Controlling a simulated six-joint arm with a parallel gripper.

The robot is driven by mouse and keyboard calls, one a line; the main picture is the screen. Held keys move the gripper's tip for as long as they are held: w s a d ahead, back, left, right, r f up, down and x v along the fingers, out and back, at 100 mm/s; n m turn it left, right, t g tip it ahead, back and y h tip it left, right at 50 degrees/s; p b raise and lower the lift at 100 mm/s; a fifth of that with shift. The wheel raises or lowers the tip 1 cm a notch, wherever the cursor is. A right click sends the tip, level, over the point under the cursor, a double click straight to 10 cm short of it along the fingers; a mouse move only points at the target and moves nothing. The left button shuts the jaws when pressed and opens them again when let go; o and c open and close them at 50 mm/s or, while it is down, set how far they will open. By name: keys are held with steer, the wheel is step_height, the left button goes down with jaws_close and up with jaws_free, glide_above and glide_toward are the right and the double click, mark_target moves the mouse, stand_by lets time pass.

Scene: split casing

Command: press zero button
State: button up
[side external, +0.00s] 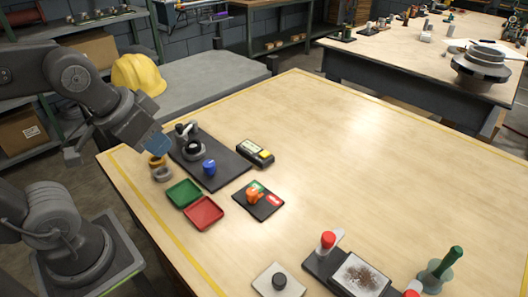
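A small black device (255,153) with a pale display and a yellow patch (264,155) lies on the table, just right of a dark plate. The yellow patch may be the zero button; any label is too small to read. My gripper (157,147) is at the left, above the table's left part, with a blue piece at its end. It is apart from the device, to its left. Its fingers are too small and dark to tell whether they are open or shut. I see nothing clearly held.
The dark plate (228,174) carries a dial gauge stand (190,145) and a blue knob-like part (209,168). Green (184,193) and red (204,212) trays and a black pad (270,208) with an orange part lie in front. The table's right and back are clear.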

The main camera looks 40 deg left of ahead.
jaws_close()
stand_by(0.4)
stand_by(0.8)
steer(key=w+d+r+n+t+h, duration=0.1)
steer(key=w+d+n+h, duration=0.15)
steer(key=w+n, duration=0.35)
steer(key=w+d+n+h, duration=0.25)
steer(key=w+n, duration=0.25)
steer(key=w, duration=0.4)
steer(key=w+a+f+n+t, duration=0.1)
steer(key=w+a+f+n, duration=0.1)
steer(key=w+n, duration=0.3)
steer(key=w+a+f+n+y, duration=0.1)
steer(key=w+a+f+n, duration=0.1)
steer(key=w+f+n, duration=0.2)
steer(key=shift+w+a+n+t, duration=0.3)
steer(key=shift+w+n+t, duration=0.1)
steer(key=shift+w+n, duration=0.65)
